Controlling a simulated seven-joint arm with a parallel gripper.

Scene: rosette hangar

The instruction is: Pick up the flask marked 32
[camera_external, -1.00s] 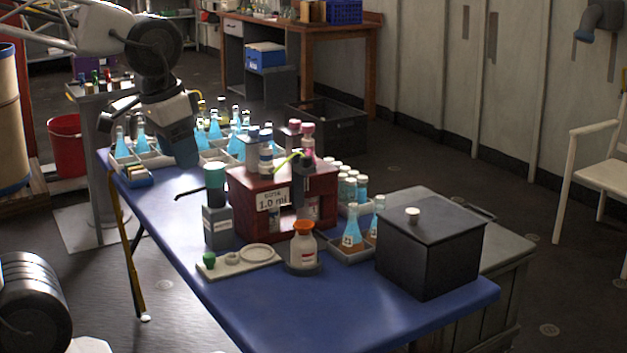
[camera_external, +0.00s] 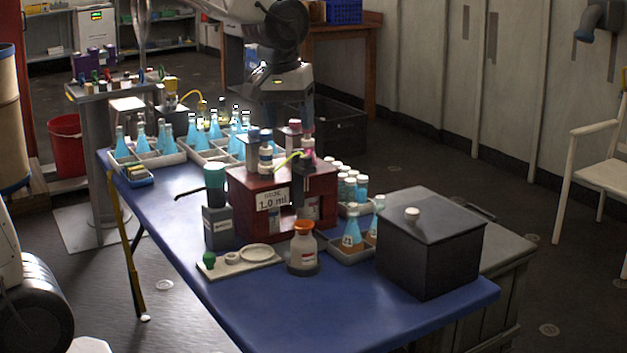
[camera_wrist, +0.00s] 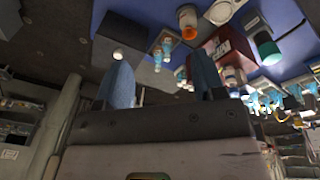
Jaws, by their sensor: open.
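Several flasks with blue liquid (camera_external: 193,130) stand in grey trays (camera_external: 163,158) at the back left of the blue table. The number 32 cannot be read on any flask.
The red dispenser (camera_external: 250,190) stands mid-table, with several capped bottles (camera_external: 357,188) to its right. A black lidded box (camera_external: 430,245) is at the right end. An orange-capped bottle (camera_external: 303,250) stands in front. The table's front edge is clear.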

